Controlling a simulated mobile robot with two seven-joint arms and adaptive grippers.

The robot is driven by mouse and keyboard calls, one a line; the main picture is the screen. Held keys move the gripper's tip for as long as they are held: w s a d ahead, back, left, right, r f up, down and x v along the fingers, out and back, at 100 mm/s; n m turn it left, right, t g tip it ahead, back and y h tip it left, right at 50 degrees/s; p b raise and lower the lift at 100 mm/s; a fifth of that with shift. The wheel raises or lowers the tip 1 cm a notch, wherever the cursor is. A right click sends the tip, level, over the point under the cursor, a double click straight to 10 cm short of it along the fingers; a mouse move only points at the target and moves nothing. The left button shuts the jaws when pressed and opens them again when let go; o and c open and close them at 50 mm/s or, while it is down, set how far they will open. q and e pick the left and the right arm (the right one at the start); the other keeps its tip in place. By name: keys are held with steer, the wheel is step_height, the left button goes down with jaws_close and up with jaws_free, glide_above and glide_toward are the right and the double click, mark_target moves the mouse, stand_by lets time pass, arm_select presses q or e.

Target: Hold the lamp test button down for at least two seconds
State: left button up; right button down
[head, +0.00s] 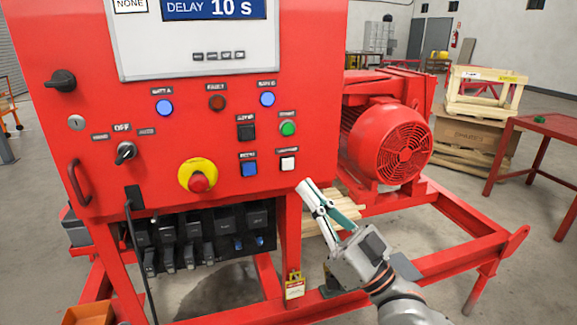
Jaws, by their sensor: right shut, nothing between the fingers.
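A white square button (288,163) sits at the lower right of the red panel (90,130), right of a blue square button (249,169). Its small label is blurred; it looks like the lamp test button, but I cannot read it surely. My right gripper (306,188) is shut and empty, its tips just below and right of the white button. The tips appear apart from it, and nothing covers the button. The blue lamps (164,107) and (267,99) look lit; the red fault lamp (217,103) looks dark. My left gripper is out of view.
A display (200,40) is above. A red motor (390,140) stands right of the panel, and a padlock tag (294,287) hangs below.

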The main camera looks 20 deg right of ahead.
mark_target(288, 163)
steer(key=shift+w+a+b, duration=0.15)
steer(key=shift+w+b, duration=0.75)
steer(key=shift+w, duration=2.9)
steer(key=shift+w, duration=0.15)
steer(key=shift+w, duration=0.25)
steer(key=shift+w, duration=0.45)
stand_by(0.8)
